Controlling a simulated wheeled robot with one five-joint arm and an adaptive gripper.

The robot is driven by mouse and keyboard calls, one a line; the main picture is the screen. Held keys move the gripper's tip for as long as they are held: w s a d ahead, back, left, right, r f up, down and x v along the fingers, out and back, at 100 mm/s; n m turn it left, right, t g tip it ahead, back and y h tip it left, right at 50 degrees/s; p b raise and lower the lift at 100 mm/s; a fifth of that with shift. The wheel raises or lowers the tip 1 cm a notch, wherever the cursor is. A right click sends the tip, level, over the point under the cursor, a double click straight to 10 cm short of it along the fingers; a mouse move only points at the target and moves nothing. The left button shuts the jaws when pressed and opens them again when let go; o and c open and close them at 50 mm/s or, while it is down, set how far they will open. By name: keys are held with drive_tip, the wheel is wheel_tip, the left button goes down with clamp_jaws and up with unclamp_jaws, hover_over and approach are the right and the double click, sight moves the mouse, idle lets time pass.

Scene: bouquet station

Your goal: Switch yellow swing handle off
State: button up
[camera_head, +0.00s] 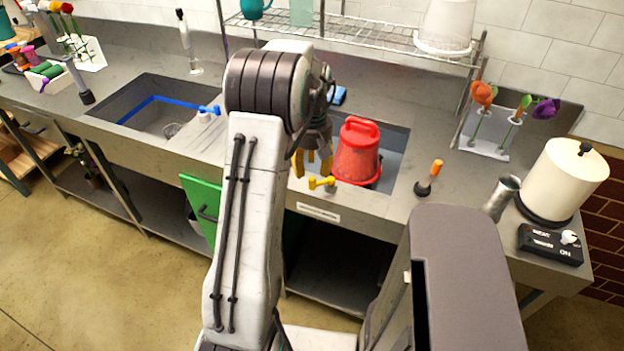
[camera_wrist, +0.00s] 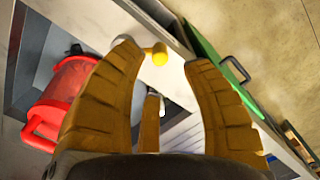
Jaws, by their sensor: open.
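The yellow swing handle (camera_head: 322,183) sits at the front edge of the right sink, beside the red bucket. In the wrist view its round yellow knob (camera_wrist: 159,54) shows beyond the fingertips, with a pale stem reaching left behind the left finger. My gripper (camera_head: 312,163) hangs over the front of the right sink, close above and left of the handle. Its yellow fingers (camera_wrist: 162,60) are spread, with no grasped thing visible between them. Contact between fingers and handle cannot be told.
A red bucket (camera_head: 357,152) stands in the right sink, close right of my gripper. A blue handle (camera_head: 209,110) is at the left sink. A green door (camera_head: 201,207) stands open below the counter. An orange-handled tool (camera_head: 430,177) stands on the right counter.

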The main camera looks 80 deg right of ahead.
sight(312, 179)
drive_tip(key=shift+f+p, duration=0.35)
drive_tip(key=shift+f, duration=2.6)
drive_tip(key=shift+c, duration=0.4)
clamp_jaws()
